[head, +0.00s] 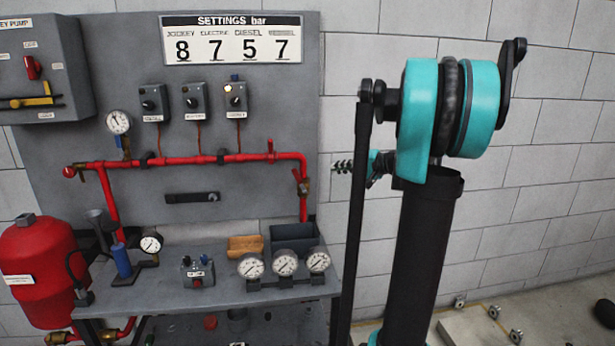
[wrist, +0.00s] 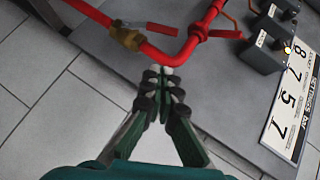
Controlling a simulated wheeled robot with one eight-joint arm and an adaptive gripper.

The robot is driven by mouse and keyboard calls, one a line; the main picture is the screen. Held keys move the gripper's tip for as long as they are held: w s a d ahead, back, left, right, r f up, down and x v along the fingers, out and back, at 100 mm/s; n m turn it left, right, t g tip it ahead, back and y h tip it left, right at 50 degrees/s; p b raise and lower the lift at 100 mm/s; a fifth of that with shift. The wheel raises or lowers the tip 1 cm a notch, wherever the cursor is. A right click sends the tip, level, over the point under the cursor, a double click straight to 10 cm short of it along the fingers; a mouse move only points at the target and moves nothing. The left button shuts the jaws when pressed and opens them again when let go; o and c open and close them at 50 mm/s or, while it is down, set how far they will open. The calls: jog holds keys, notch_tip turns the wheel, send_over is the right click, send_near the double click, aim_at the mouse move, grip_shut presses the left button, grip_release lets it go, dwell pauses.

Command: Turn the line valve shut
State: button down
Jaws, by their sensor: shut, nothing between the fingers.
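A brass-bodied valve (head: 303,183) sits on the right vertical run of the red pipe (head: 190,160). I take it as the line valve. In the wrist view its brass body (wrist: 126,36) shows with a red lever (wrist: 152,27) reaching off at an angle to the pipe. A second small red lever (head: 270,150) stands on the horizontal run. My gripper (head: 343,166) is right of the brass valve in the head view. In the wrist view my gripper (wrist: 162,75) has its fingertips together, empty, close by the pipe corner in the picture; the depth gap is unclear.
Switch boxes (head: 194,101) and a settings sign (head: 232,40) are on the panel above. Bare wall lies right of the panel.

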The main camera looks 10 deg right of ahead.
aim_at(299, 181)
jog(key=s+a+x, duration=0.1)
jog(key=x, duration=1.1)
jog(key=shift+a+f, duration=0.2)
jog(key=shift+a, duration=0.15)
jog(key=shift+s, duration=0.15)
